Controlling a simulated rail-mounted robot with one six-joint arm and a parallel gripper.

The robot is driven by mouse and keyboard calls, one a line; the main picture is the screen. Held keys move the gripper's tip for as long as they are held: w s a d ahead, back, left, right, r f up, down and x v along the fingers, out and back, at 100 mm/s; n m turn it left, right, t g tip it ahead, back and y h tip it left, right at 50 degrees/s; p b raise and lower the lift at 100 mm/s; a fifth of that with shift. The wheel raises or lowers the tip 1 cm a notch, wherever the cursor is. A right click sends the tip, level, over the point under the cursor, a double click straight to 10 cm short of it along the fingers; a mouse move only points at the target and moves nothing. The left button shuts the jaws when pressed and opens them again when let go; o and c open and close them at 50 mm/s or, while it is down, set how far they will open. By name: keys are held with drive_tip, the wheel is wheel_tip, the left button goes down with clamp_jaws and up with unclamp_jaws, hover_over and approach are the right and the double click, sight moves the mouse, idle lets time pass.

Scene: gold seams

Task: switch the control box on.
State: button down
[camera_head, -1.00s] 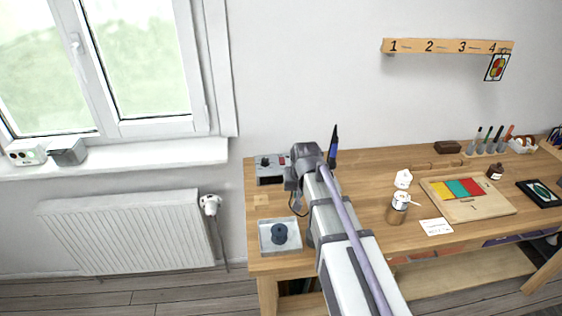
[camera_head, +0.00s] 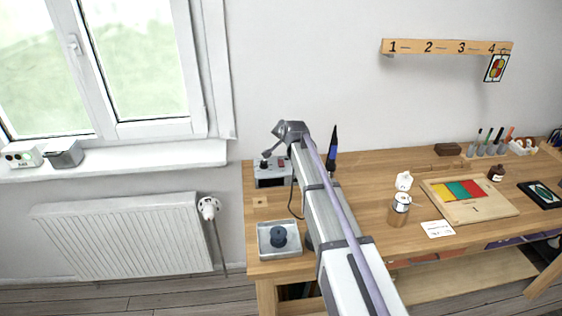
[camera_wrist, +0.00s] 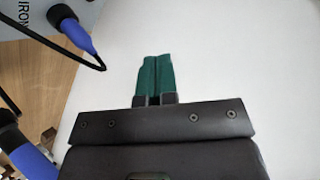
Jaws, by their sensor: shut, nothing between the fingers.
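The control box (camera_head: 273,178) is a small grey box at the back left of the wooden bench. A red switch (camera_head: 281,163) and a dark knob show on its top. Part of the box, lettered "IRON" (camera_wrist: 22,15), shows at the top left of the wrist view, with a blue plug (camera_wrist: 72,30) and black cable at it. My gripper (camera_head: 267,153) is above the box in the head view, near the knob. In the wrist view its green fingers (camera_wrist: 155,77) are together and empty. The switch is not visible in the wrist view; its setting cannot be told.
A blue-handled tool (camera_head: 332,150) stands upright just right of my arm. A grey tray (camera_head: 266,247) with a dark spool sits in front of the box. A tin (camera_head: 399,211) and a board with coloured tiles (camera_head: 478,212) are farther right. The wall is close behind.

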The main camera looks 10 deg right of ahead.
sight(283, 161)
drive_tip(key=shift+w+f+b, duration=0.25)
drive_tip(key=shift+f+b, duration=1.2)
drive_tip(key=shift+w+f+b, duration=0.25)
drive_tip(key=shift+f+b, duration=1.15)
drive_tip(key=shift+f, duration=0.05)
drive_tip(key=shift+w+f+b, duration=0.25)
drive_tip(key=shift+f+b, duration=1.2)
drive_tip(key=shift+f+b, duration=0.4)
drive_tip(key=shift+w+f+b, duration=0.1)
drive_tip(key=shift+f+b, duration=0.25)
drive_tip(key=shift+r+p, duration=0.8)
drive_tip(key=r+p, duration=0.2)
drive_tip(key=s+r+p, duration=0.1)
drive_tip(key=r+p, duration=0.2)
